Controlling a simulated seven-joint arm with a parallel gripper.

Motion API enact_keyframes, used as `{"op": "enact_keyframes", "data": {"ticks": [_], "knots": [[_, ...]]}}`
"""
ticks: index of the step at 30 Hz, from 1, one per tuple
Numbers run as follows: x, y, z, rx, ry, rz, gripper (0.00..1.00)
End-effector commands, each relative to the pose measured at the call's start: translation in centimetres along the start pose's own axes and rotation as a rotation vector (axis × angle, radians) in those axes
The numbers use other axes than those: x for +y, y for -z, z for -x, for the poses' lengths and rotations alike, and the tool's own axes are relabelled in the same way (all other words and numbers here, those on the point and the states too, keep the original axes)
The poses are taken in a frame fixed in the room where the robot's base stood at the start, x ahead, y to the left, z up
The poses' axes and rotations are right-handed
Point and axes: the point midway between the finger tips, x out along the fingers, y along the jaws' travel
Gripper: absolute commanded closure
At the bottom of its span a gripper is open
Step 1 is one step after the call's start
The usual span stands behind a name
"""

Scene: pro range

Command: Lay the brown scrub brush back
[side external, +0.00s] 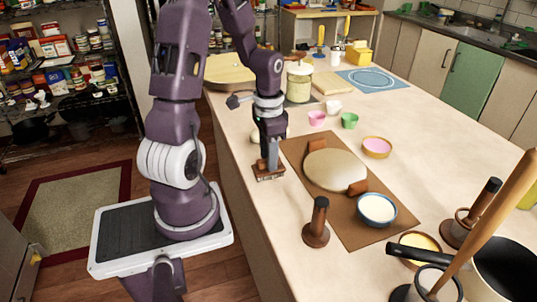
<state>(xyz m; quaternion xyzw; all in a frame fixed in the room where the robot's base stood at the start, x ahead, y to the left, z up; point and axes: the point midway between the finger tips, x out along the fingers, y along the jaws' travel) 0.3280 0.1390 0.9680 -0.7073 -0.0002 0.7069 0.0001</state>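A brown scrub brush (269,174), a small flat block, is at the tips of my gripper (268,162), close to the left edge of the counter. My gripper points straight down and its fingers meet the top of the brush. The picture is too small to show whether the fingers are closed on it. I cannot tell whether the brush rests on the counter or hangs just above it.
A brown upright tool (317,225) stands in front. A pot (505,270) is at the lower right. Small cups (349,121) and a canister (299,84) stand behind.

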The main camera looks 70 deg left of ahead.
Motion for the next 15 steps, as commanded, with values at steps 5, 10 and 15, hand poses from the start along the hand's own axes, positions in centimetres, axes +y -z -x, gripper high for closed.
{"op": "enact_keyframes", "data": {"ticks": [5,10,15], "knots": [[-0.1,0.1,1.0,0.003,0.004,0.001,0.61],[-0.2,0.1,4.9,0.006,0.008,0.003,0.61],[-0.1,0.1,9.3,0.004,0.005,0.001,0.61]]}}
